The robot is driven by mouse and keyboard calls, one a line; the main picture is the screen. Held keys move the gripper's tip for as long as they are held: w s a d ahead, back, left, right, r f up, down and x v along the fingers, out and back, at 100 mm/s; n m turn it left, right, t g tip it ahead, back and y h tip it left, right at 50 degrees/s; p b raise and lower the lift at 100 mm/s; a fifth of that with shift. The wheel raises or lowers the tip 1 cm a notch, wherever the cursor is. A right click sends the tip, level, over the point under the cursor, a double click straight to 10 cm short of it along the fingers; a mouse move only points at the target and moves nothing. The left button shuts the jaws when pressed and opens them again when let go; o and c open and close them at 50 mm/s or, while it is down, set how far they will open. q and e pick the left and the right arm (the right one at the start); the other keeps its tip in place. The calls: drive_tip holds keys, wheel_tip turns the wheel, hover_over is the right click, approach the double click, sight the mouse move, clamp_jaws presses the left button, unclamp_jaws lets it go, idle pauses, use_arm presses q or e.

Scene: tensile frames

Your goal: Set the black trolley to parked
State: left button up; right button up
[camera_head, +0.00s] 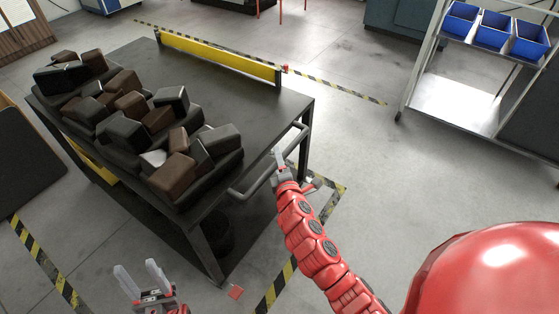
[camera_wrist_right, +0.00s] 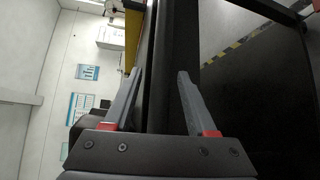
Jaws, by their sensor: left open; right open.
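The black trolley (camera_head: 225,115) stands across the left half of the head view, with a yellow panel (camera_head: 215,55) along its far side. Black and brown blocks are heaped on its left part. A grey bar handle (camera_head: 247,192) sticks out from its near right end. My right gripper (camera_head: 280,160) is open at the handle; I cannot tell whether the bar lies between its fingers. In the right wrist view the open fingers (camera_wrist_right: 160,85) point along a dark edge of the trolley. My left gripper (camera_head: 141,279) is open and empty, low in front of the trolley. The trolley's wheels are not clearly visible.
Yellow-black floor tape (camera_head: 275,288) runs beside and partly under the trolley, and another strip (camera_head: 45,262) lies at the left. A metal rack (camera_head: 455,95) with blue bins stands at the upper right. Grey floor between trolley and rack is clear. A dark panel (camera_head: 30,165) stands at left.

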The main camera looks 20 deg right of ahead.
clamp_jaws()
idle(1.4)
